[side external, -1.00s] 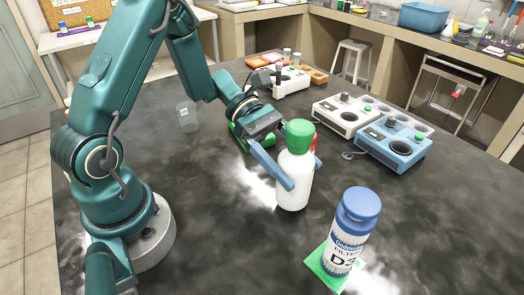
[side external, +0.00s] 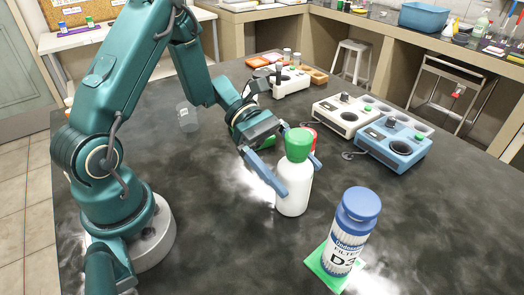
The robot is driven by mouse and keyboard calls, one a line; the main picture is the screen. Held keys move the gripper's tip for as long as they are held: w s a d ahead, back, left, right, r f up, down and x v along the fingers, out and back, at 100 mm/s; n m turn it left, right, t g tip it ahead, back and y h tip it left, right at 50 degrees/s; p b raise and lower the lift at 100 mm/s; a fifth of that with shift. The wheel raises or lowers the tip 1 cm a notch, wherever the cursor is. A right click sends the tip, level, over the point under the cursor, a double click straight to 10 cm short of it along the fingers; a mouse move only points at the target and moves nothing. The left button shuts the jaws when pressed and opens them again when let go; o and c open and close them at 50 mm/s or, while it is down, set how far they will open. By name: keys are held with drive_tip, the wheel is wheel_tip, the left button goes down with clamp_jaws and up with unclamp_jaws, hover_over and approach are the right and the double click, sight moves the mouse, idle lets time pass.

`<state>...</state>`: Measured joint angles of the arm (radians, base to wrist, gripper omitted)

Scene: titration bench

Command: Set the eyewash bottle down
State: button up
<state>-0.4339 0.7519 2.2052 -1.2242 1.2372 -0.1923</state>
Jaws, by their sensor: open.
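The eyewash bottle (side external: 293,189), white with a green cap, stands upright on the dark bench top. Its base appears to rest on the surface. My gripper (side external: 298,181) is open around the bottle's body, with one blue finger at its left side and the other partly hidden behind its right side. Whether a finger still touches the bottle cannot be told.
A blue filter bottle (side external: 350,235) stands on a green pad (side external: 318,268) at the front right. White (side external: 346,114) and blue (side external: 394,143) instruments stand behind. A red object (side external: 312,138) is partly hidden behind the eyewash bottle. A clear beaker (side external: 187,117) stands at left.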

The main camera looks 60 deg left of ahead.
drive_tip(key=v, duration=1)
drive_tip(key=s+d+r+m+t+y, duration=0.1)
drive_tip(key=s+m+y, duration=0.4)
drive_tip(key=m, duration=0.5)
drive_tip(key=s+d+r+m+t+y, duration=0.2)
drive_tip(key=s+r+m+y, duration=0.2)
drive_tip(key=m+y, duration=0.4)
drive_tip(key=shift+s+d+r+m, duration=0.25)
drive_tip(key=shift+s+d+m, duration=0.05)
drive_tip(key=shift+s+m, duration=0.55)
